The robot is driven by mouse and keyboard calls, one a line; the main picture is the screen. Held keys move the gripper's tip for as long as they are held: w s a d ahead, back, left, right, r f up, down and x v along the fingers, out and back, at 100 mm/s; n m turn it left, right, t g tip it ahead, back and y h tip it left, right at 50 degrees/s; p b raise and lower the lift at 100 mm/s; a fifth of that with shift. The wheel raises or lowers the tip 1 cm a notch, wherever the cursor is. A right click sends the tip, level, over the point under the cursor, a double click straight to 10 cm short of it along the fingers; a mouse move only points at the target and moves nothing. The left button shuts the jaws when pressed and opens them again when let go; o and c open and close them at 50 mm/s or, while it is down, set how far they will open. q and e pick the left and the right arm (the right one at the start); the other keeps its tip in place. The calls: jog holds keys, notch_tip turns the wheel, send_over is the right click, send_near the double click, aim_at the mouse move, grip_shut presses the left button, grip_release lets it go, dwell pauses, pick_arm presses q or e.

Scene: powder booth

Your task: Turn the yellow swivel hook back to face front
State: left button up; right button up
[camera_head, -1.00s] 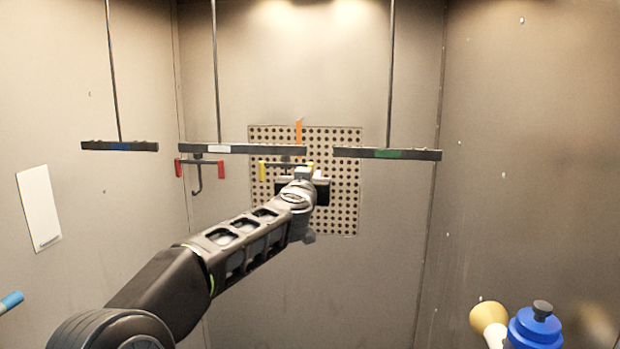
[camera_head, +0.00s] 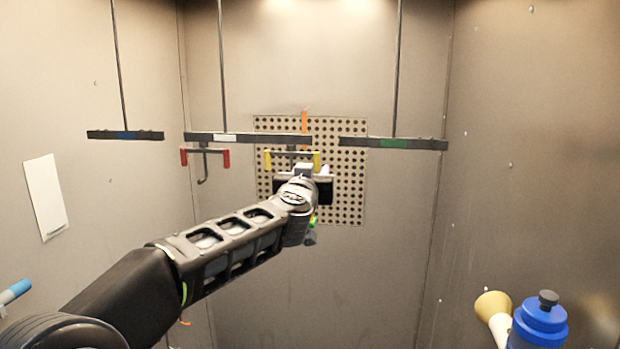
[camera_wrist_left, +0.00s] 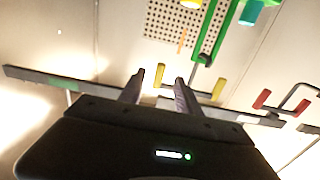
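The yellow swivel hook (camera_head: 268,160) hangs under the middle bar (camera_head: 240,138), with a yellow upright at each end of its dark crossbar. In the left wrist view it (camera_wrist_left: 218,90) shows beyond my fingers. My left gripper (camera_wrist_left: 158,78) is open; one yellow end appears between its two fingers in that view. I cannot tell whether they touch it. In the head view my wrist hides the hook's lower part. A green part (camera_wrist_left: 207,40) shows beside the hook in the wrist view. My right gripper is not in view.
A red-ended hook (camera_head: 205,158) hangs left on the same bar. Separate bars hang at left (camera_head: 125,135) and right (camera_head: 393,144). A perforated panel (camera_head: 345,205) is on the back wall.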

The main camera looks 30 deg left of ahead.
pick_arm(q)
jog(key=v, duration=0.3)
jog(key=shift+s+d, duration=0.15)
jog(key=shift+s, duration=0.2)
